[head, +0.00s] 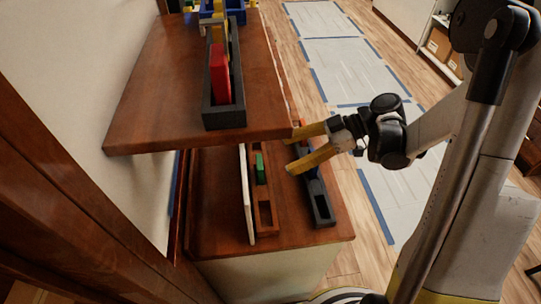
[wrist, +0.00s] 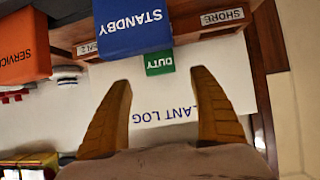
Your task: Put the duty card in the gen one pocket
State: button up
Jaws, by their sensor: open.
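The duty card is a small green block marked DUTY (wrist: 160,64). In the head view the green card (head: 259,167) stands in a brown wooden rack (head: 265,216) on the lower counter. My gripper (head: 292,152) is open and empty, with its yellow fingers above and to the right of the rack. In the wrist view its fingertips (wrist: 160,78) are spread either side of the card's position, not visibly touching it. A SHORE label (wrist: 221,17) and a partly covered label (wrist: 87,48) show near the card. I cannot make out which pocket is gen one.
A blue STANDBY block (wrist: 133,27) is close beside the duty card. A white PLANT LOG board (head: 246,195) stands along the rack. A dark rack (head: 321,207) lies right of it. The upper shelf (head: 150,110) overhangs at left, holding a red block (head: 220,75).

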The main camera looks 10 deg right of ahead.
jog(key=s+d+r+m+t+h, duration=0.5)
jog(key=s+r+m+h, duration=0.4)
jog(key=m, duration=0.8)
jog(key=shift+s+d+t+h, duration=0.3)
jog(key=shift+s+t+h, duration=0.3)
jog(key=shift+h, duration=1)
